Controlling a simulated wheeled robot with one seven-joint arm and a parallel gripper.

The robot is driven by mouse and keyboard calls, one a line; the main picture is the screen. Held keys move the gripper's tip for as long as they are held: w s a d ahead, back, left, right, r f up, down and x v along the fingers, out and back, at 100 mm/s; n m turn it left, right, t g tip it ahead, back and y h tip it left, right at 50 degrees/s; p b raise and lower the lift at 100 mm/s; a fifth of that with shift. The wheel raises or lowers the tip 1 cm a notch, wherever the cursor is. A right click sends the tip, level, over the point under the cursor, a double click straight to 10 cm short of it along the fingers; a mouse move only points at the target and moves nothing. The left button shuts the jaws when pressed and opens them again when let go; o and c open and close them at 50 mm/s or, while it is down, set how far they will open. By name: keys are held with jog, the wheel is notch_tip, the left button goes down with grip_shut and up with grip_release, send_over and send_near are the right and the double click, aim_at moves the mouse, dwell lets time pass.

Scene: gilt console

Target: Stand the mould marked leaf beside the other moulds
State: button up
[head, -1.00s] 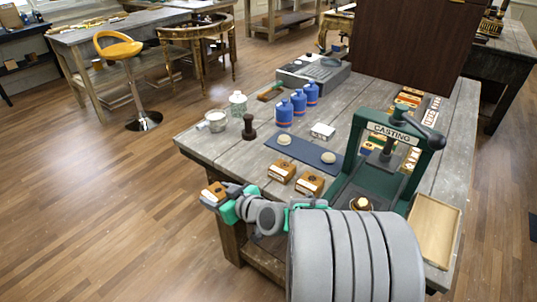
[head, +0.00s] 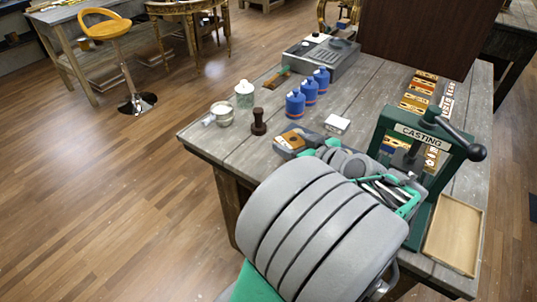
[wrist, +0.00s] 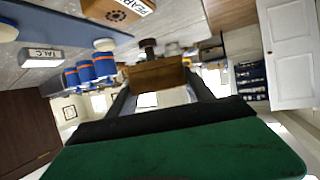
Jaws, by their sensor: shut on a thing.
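My gripper (wrist: 160,92) is shut on a wooden mould (wrist: 155,74), which shows between the fingers in the wrist view. Another wooden mould (wrist: 115,12), with a white label reading PEAR and a dark round pattern, shows at the top of the wrist view. My arm hides the tabletop where two moulds stood in the earlier head view.
The green casting press (head: 422,140) and a wooden tray (head: 453,234) are at the right. Labelled blocks (head: 417,100) lie behind the press.

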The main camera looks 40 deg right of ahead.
send_over(272, 163)
jog(key=f, duration=0.6)
jog(key=shift+s+f+p, duration=0.25)
jog(key=shift+f+p, duration=0.1)
jog(key=shift+f, duration=0.05)
notch_tip(272, 163, down, 3)
jog(key=shift+w+r+p, duration=0.15)
jog(key=shift+p, duration=0.2)
jog(key=shift+f, duration=0.3)
jog(key=shift+f, duration=0.1)
jog(key=shift+f+b, duration=0.15)
jog(key=shift+b, duration=0.2)
jog(key=o, duration=1.4)
